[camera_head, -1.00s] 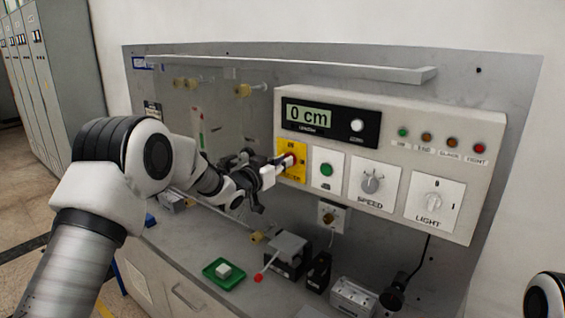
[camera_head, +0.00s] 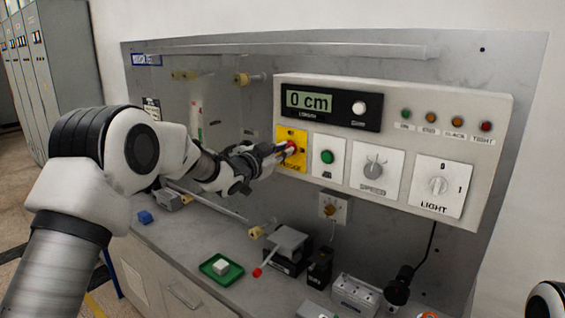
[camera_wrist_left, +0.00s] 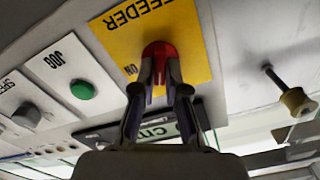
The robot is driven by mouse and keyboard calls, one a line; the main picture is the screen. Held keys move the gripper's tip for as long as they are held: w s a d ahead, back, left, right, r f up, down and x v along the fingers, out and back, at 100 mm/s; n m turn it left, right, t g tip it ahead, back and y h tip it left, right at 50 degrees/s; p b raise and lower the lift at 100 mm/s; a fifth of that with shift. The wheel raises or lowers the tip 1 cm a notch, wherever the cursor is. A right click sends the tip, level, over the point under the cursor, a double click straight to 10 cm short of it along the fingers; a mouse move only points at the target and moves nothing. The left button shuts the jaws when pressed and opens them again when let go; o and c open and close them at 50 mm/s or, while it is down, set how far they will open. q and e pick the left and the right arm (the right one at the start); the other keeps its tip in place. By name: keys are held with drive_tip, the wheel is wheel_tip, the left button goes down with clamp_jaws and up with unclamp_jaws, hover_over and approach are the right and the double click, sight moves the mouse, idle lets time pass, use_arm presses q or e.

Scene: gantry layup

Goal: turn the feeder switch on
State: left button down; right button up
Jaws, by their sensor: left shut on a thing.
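The feeder switch is a red knob (camera_head: 291,147) on a yellow plate (camera_head: 284,134) at the left end of the control box. In the left wrist view the red knob (camera_wrist_left: 159,50) stands out from the yellow plate (camera_wrist_left: 194,42), whose FEEDER and ON lettering appears upside down. My left gripper (camera_head: 282,153) reaches it from the left. In the wrist view both fingertips of the left gripper (camera_wrist_left: 160,82) are closed about the knob, partly hiding it. I cannot clearly read the knob's angle. My right gripper is out of view.
The control box carries a display (camera_head: 310,100) reading 0 cm, a green button (camera_head: 327,157), a speed knob (camera_head: 374,168), a light switch (camera_head: 438,186) and several lamps. Below, the bench holds a green tray (camera_head: 235,281) with a white block and small devices.

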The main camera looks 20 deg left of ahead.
use_arm(q)
drive_tip(key=shift+d+f+m+b, duration=0.1)
drive_tip(key=shift+f+m+b, duration=0.05)
drive_tip(key=shift+m+b, duration=2.9)
drive_tip(key=shift+f+m+b, duration=0.1)
drive_tip(key=shift+m+b, duration=2.65)
drive_tip(key=shift+m, duration=0.6)
drive_tip(key=c, duration=1.2)
unclamp_jaws()
drive_tip(key=shift+s, duration=0.15)
drive_tip(key=v, duration=1.1)
drive_tip(key=shift+s, duration=0.4)
